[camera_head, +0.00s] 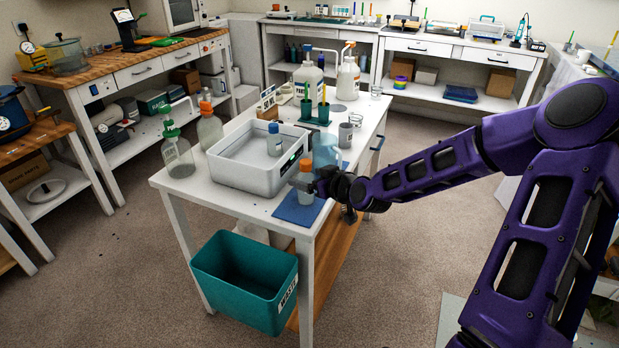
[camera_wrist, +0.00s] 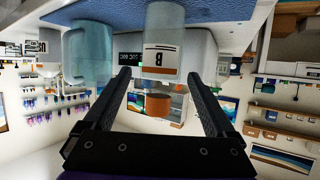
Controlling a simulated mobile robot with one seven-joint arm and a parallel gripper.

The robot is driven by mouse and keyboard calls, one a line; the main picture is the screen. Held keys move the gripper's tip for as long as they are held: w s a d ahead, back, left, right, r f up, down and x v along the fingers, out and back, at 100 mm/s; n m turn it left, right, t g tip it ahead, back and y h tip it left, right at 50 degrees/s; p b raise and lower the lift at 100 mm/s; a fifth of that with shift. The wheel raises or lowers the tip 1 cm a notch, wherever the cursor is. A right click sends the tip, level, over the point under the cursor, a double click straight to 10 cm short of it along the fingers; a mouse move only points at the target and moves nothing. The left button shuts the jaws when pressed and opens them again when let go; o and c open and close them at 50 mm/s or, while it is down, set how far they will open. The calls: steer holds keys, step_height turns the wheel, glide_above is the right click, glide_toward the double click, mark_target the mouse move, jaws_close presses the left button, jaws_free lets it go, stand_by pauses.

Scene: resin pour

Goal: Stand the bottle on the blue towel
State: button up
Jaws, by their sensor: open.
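A bottle with an orange cap (camera_head: 306,165) stands upright on the blue towel (camera_head: 290,211) at the near end of the white bench. In the wrist view the bottle (camera_wrist: 163,55) shows upside down, with a label marked B and its base at the blue towel (camera_wrist: 115,14). My gripper (camera_head: 318,184) is at the bottle's right in the head view. In the wrist view my gripper (camera_wrist: 160,76) is open, its fingers apart on either side of the bottle's cap end. My gripper hides part of the bottle in the head view.
A white tub (camera_head: 240,178) holding a blue-capped bottle (camera_head: 274,140) stands left of the towel. A bluish clear jug (camera_head: 326,150) stands close behind my gripper. A teal bin (camera_head: 240,285) is below the bench's near edge.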

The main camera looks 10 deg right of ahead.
steer(key=shift+r, duration=0.15)
steer(key=shift+s+d+r, duration=0.15)
steer(key=shift+s, duration=0.1)
steer(key=p+v, duration=0.3)
steer(key=v, duration=0.8)
steer(key=shift+s, duration=0.2)
